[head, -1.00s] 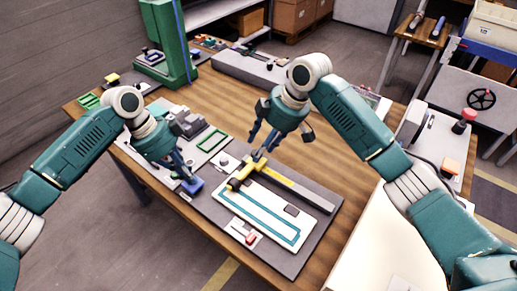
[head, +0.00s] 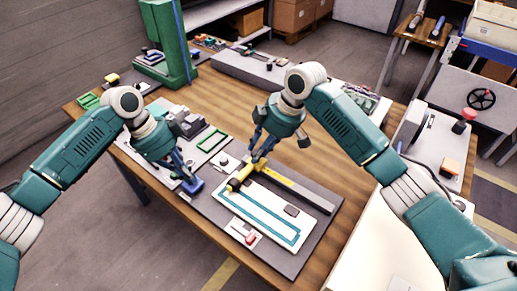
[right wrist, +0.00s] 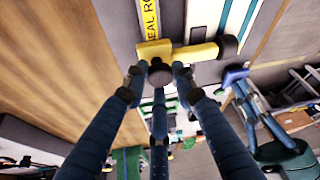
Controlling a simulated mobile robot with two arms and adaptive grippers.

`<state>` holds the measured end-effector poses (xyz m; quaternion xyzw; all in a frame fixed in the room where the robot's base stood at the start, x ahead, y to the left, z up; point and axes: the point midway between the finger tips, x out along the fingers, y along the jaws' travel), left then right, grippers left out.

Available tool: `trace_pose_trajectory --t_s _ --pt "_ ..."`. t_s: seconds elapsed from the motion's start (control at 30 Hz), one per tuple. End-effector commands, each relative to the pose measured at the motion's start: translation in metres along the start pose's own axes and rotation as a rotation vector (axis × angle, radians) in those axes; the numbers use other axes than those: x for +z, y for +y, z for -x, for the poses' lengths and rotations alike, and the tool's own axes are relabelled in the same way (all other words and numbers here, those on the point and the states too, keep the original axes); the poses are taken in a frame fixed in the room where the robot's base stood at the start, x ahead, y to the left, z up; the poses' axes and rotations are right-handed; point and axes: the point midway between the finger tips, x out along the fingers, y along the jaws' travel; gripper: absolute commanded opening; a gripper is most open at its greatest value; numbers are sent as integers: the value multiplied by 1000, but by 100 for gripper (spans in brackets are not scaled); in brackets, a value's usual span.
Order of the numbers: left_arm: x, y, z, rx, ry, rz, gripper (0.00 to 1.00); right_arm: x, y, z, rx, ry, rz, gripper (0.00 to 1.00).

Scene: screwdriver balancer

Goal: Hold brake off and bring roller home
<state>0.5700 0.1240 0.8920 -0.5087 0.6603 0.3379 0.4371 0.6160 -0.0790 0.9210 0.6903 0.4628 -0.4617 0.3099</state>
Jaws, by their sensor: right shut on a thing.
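A yellow carriage (head: 240,179) lies across the left end of a white plate with a teal loop (head: 268,212). In the right wrist view the carriage (right wrist: 180,51) has a dark roller (right wrist: 228,46) at one end. My right gripper (head: 255,155) is shut on a dark round knob (right wrist: 160,73) at the carriage's other end. My left gripper (head: 187,177) points down at a blue block (head: 194,188), left of the plate. Its fingertips are at the block, but whether they grip it cannot be told. I cannot identify the brake with certainty.
A yellow lettered strip (head: 280,182) runs along the plate's far edge. A small white block with a red part (head: 247,236) stands at its near edge. A green frame (head: 212,140) and grey blocks lie farther back. Bare wood table (head: 325,150) is free at right.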

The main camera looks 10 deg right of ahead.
Motion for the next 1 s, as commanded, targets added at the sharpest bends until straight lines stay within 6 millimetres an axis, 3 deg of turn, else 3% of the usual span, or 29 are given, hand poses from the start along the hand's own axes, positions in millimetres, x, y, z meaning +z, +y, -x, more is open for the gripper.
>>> trace_pose_trajectory --t_s 0.23,0.7,1.0 --pt "1 0 -2 0 -2 1 0 29 -13 12 -2 5 1 0" --pt "1 0 -2 -1 -2 1 0 143 -64 58 -3 -2 -1 0" --pt "1 0 -2 0 -2 1 0 183 -83 76 -3 1 2 0"
